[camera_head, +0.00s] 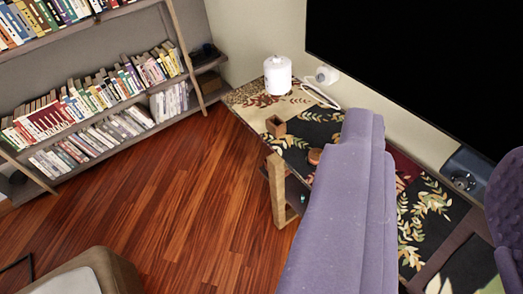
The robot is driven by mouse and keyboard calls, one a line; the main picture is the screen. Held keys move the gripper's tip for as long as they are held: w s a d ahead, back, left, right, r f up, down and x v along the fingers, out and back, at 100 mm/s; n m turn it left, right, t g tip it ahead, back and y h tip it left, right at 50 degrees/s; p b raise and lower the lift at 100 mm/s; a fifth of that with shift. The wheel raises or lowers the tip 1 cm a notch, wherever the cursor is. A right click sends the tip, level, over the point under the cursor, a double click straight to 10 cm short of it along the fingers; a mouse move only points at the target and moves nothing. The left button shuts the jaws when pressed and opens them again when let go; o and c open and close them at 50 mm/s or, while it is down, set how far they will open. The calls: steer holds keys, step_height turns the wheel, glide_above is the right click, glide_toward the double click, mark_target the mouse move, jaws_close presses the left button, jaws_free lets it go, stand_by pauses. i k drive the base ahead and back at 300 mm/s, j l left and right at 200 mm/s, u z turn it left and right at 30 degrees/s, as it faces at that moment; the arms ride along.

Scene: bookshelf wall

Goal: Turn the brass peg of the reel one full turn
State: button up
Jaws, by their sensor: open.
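I cannot make out the reel or its brass peg for certain. A small round reddish-brown object (315,156) sits on the patterned table top, partly hidden behind the purple upholstered furniture; it is too small to tell whether it is the reel. A dark round item (463,180) lies at the right, below the black screen, and is also unclear. My gripper does not show in this view.
A patterned table (300,135) runs along the wall, with a white canister (278,75) and a brown box (276,126). Purple furniture (340,215) blocks its front. Bookshelves (85,110) stand left. The wooden floor (185,200) between is clear.

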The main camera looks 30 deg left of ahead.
mark_target(313, 159)
steer(key=u, duration=0.2)
steer(key=i+j, duration=0.1)
steer(key=i, duration=0.7)
steer(key=i+z, duration=0.1)
steer(key=i, duration=0.75)
